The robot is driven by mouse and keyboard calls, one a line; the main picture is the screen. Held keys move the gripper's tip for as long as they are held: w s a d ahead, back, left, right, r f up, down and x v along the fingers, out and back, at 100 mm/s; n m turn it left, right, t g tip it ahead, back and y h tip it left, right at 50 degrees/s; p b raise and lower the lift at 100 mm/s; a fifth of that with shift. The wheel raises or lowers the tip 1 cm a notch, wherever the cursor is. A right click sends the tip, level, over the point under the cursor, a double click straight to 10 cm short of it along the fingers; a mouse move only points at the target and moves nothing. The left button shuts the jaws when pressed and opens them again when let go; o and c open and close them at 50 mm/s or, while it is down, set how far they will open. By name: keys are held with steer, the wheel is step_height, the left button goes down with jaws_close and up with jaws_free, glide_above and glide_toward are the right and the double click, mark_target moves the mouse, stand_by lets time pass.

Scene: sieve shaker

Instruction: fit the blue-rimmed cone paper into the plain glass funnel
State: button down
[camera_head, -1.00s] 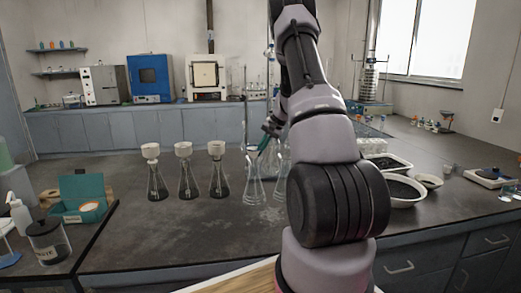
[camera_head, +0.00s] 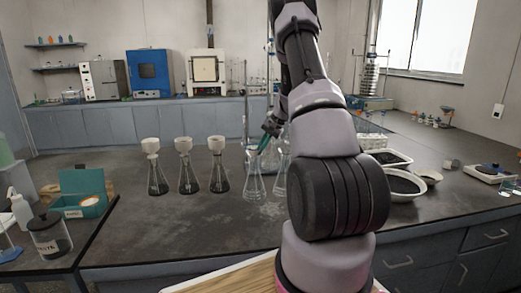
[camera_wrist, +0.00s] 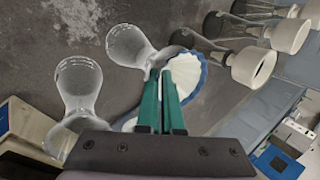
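The cone paper (camera_wrist: 190,78) is white and fluted with a blue rim, and shows in the wrist view just beyond my green fingers. My gripper (camera_wrist: 161,76) has its fingers close together, apparently pinching the paper's edge. In the head view my gripper (camera_head: 266,142) is above the clear glassware. One clear glass flask (camera_wrist: 126,42) has its neck pointing to the paper; its funnel is mostly hidden there. A second clear flask (camera_wrist: 78,78) has a glass funnel (camera_wrist: 62,138) partly behind my gripper. I cannot tell whether the paper touches or sits inside a funnel.
Several flasks with white funnels (camera_head: 183,144) stand in a row to the left on the dark bench (camera_head: 130,230). Dark-filled trays (camera_head: 402,186) are at right, beyond my arm. A teal box (camera_head: 84,196) and waste jar (camera_head: 48,236) are at left.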

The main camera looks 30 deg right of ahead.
steer(key=shift+f, duration=0.55)
steer(key=shift+s+f, duration=0.35)
steer(key=shift+f, duration=0.3)
stand_by(0.6)
steer(key=shift+s+d+f, duration=0.3)
steer(key=shift+s+f, duration=0.05)
steer(key=shift+f, duration=0.25)
stand_by(1.8)
steer(key=c, duration=1)
jaws_free()
steer(key=shift+w+a+r, duration=0.1)
steer(key=shift+w+r, duration=0.1)
steer(key=shift+r, duration=1.35)
steer(key=shift+w+a+r, duration=0.1)
steer(key=shift+w+r, duration=0.1)
steer(key=shift+r, duration=1.35)
steer(key=shift+r, duration=0.1)
